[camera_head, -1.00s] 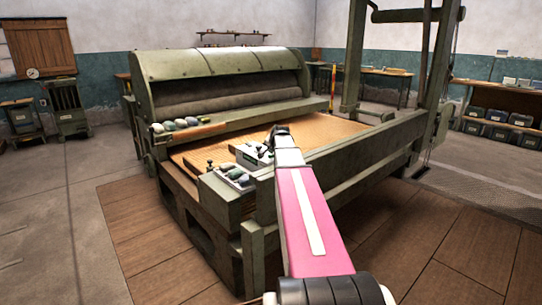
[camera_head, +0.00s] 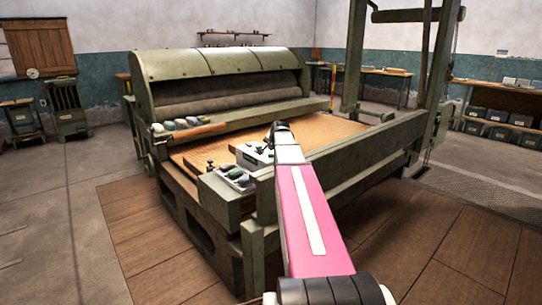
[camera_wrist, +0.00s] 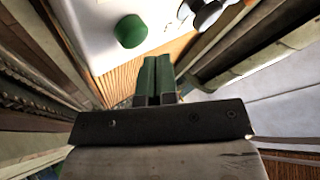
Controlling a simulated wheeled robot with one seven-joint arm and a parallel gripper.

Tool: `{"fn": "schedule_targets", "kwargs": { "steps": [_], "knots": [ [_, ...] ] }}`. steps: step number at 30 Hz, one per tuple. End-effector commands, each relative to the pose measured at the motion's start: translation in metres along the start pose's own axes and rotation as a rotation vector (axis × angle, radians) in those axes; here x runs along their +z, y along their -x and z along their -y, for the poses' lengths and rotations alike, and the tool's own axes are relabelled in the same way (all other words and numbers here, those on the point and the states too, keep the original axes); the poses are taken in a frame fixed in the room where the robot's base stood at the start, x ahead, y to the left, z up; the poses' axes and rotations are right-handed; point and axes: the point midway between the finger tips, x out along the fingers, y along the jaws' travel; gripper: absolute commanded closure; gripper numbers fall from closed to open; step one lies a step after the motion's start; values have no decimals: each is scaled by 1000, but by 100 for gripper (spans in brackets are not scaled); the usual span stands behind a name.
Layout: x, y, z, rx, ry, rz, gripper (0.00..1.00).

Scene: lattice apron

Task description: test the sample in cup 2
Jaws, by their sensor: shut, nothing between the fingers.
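My gripper (camera_wrist: 157,66) is shut, its two green fingers side by side with nothing between them. In the wrist view a white surface (camera_wrist: 98,22) lies beyond the fingertips, with a green rounded piece (camera_wrist: 131,31) on it, left of the fingers and apart from them. A dark knob-like piece with a pale part (camera_wrist: 207,14) is at the upper right. In the head view a white box (camera_head: 250,158) with green and dark parts stands beside my arm's end. I cannot make out a cup marked 2; the fingertips are hidden in this view.
A small tray (camera_head: 236,177) with dark rounded pieces sits at the near corner of the big green machine (camera_head: 215,66). A green rail (camera_head: 345,160) runs right of my arm. The wooden bed (camera_head: 315,130) is mostly clear.

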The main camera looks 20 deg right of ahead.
Motion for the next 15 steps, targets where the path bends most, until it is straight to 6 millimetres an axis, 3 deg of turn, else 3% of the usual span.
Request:
{"fn": "schedule_targets", "kwargs": {
  "steps": [15],
  "knots": [
    [-10,14,10,-1,0,-1,100]
  ]
}}
